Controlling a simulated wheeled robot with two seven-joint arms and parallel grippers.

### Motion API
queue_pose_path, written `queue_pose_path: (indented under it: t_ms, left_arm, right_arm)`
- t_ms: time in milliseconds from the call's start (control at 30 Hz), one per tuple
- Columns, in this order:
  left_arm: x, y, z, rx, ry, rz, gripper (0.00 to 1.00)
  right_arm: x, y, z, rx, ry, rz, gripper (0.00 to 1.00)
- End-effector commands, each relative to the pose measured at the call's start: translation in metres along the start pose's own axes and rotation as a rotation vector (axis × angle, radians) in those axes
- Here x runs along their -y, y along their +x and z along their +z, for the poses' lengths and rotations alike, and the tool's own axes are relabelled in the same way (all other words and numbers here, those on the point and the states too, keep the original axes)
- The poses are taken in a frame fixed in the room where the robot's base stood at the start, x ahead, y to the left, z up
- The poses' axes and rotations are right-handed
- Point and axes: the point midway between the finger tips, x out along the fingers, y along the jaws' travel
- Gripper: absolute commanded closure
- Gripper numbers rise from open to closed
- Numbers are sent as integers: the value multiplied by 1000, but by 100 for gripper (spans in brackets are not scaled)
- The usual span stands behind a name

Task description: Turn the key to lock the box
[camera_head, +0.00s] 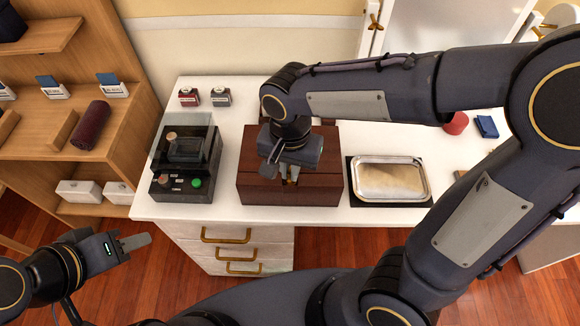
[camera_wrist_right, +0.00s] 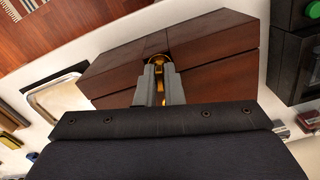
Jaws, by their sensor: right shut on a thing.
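A dark brown wooden box (camera_head: 315,185) stands on the white counter, lid down. It also fills the middle of the right wrist view (camera_wrist_right: 215,48). My right gripper (camera_head: 290,179) is at the front of the box and points down at it. In the right wrist view its fingers (camera_wrist_right: 160,88) are shut on a golden key (camera_wrist_right: 161,68) at the box's front face. The key is mostly hidden between the fingers, so its turn angle cannot be told. My left gripper (camera_head: 134,243) is off the counter at the lower left, apart from the box; its finger gap is not clear.
A black device with a clear cover and green button (camera_head: 197,183) stands left of the box. Wooden shelves (camera_head: 62,100) are at the far left.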

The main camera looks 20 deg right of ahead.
Motion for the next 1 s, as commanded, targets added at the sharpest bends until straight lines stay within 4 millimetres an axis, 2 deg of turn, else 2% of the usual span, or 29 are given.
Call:
queue_pose_path:
  t_ms: [600, 700, 833, 867, 1000]
  left_arm:
    - [-4, -9, -5, 0, 0, 0, 63]
    - [-6, -12, -6, 0, 0, 0, 63]
    - [-6, -14, -7, 0, 0, 0, 63]
    - [-6, -13, -7, 0, 0, 0, 63]
    - [-6, -13, -6, 0, 0, 0, 63]
  right_arm:
    - [0, -2, 0, 0, 1144, 0, 100]
    - [0, -2, 0, -1, 1316, -1, 100]
    - [0, -1, 0, 0, 1456, 0, 100]
    - [0, 0, 0, 1, 1458, 0, 90]
    - [0, 0, 0, 1, 1453, 0, 71]
